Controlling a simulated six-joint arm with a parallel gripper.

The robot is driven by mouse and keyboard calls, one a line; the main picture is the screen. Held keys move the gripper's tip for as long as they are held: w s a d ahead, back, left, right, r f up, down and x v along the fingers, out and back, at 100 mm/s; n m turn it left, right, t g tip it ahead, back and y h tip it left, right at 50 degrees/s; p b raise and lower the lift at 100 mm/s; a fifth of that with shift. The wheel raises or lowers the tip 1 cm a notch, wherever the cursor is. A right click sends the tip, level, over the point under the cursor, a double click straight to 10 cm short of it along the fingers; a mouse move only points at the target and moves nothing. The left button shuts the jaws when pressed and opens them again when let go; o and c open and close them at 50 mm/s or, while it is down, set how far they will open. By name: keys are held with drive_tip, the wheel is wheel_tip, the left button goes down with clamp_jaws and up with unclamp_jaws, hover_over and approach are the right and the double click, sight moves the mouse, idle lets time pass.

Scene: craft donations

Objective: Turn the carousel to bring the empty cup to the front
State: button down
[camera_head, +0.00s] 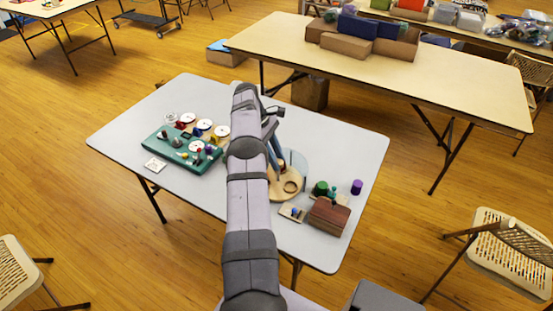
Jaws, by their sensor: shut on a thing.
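A round, light-wood disc (287,196), which looks like the carousel, lies on the grey table to the right of my arm. A dark-rimmed ring or opening (291,186) shows on it, perhaps a cup place; I cannot tell whether it is empty. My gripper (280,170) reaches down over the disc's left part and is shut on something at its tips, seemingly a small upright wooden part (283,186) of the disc. My arm and gripper hide the disc's left side. A pale blue-grey rounded piece (297,160) stands at the disc's back edge.
A green board (185,155) with white discs and coloured pieces lies left of my arm, near a white card (154,165). Right of the disc are a red-brown block (329,216), a green cylinder (320,188) and a purple cylinder (357,187). The table's far right is clear.

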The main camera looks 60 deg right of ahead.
drive_tip(key=c, duration=1.4)
unclamp_jaws()
drive_tip(key=shift+c, duration=0.2)
drive_tip(key=shift+r, duration=0.1)
drive_tip(key=shift+r, duration=0.6)
wheel_tip(320, 180, up, 9)
drive_tip(key=p, duration=0.2)
drive_tip(key=shift+f, duration=0.15)
